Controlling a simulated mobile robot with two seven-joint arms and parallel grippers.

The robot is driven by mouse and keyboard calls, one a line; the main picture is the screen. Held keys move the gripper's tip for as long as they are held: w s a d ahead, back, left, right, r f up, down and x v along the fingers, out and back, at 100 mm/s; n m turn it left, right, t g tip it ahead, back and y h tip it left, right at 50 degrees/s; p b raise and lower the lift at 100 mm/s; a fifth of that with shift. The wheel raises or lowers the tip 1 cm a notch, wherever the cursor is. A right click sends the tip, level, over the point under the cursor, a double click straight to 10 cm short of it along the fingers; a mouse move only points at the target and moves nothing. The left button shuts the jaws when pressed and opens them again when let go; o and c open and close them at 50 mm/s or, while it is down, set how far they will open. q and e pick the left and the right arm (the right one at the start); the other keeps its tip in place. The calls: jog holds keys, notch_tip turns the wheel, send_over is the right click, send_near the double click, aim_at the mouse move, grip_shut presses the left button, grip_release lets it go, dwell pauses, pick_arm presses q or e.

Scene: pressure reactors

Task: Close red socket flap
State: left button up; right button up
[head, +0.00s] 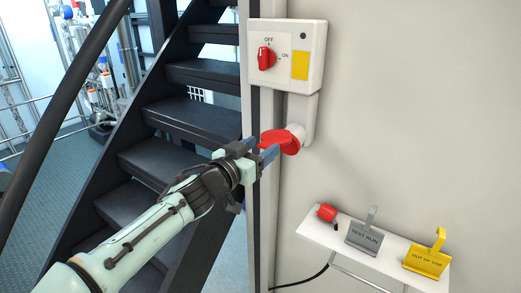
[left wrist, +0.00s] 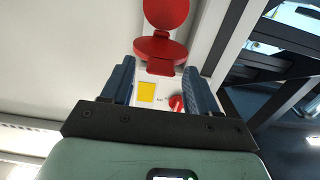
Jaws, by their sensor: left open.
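The red socket flap (head: 281,143) shows in the head view below the switch box, at the lower end of a white socket housing (head: 301,117). It sticks out from the housing and appears open. In the left wrist view two round red parts meet at an angle: a disc (left wrist: 166,12) and a flatter-looking one (left wrist: 160,49); I cannot tell for sure which is the flap. My left gripper (head: 266,147) is open, its blue fingertips at the flap's left edge; contact is unclear. In the wrist view its fingers (left wrist: 160,68) stand either side of the lower red part. My right gripper is not in view.
The white switch box (head: 287,55) has a red knob (head: 266,58) and a yellow label. A wall shelf (head: 320,228) holds a red cylinder (head: 327,212), a grey sign (head: 364,236) and a yellow sign (head: 427,259). Dark stairs (head: 135,165) stand at left.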

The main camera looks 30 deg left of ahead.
pick_arm(q)
jog(key=shift+w, duration=0.4)
grip_shut()
